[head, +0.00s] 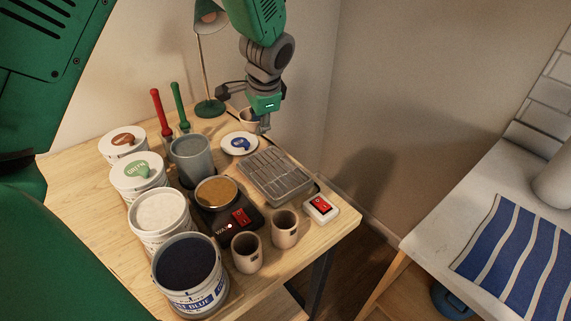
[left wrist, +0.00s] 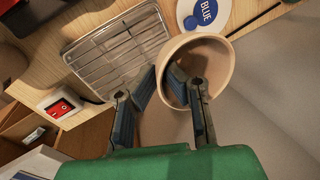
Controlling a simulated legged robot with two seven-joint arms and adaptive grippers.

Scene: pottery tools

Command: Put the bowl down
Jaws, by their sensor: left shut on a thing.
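A beige bowl (left wrist: 226,68) is held by its rim in my left gripper (left wrist: 160,80), with one finger inside and the other outside the wall. In the head view my left gripper (head: 263,124) points down at the back of the wooden table, and the bowl (head: 247,117) shows partly behind it. The bowl looks tilted in the left wrist view. I cannot tell whether it touches the table. My right gripper is not in view.
A white lid with a blue label (head: 240,143) and a metal rack tray (head: 275,174) lie close by. A green lamp (head: 209,106) stands behind. Glaze buckets (head: 190,272), cups (head: 285,229) and a wax pot (head: 217,192) crowd the front. A wall borders the table's back.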

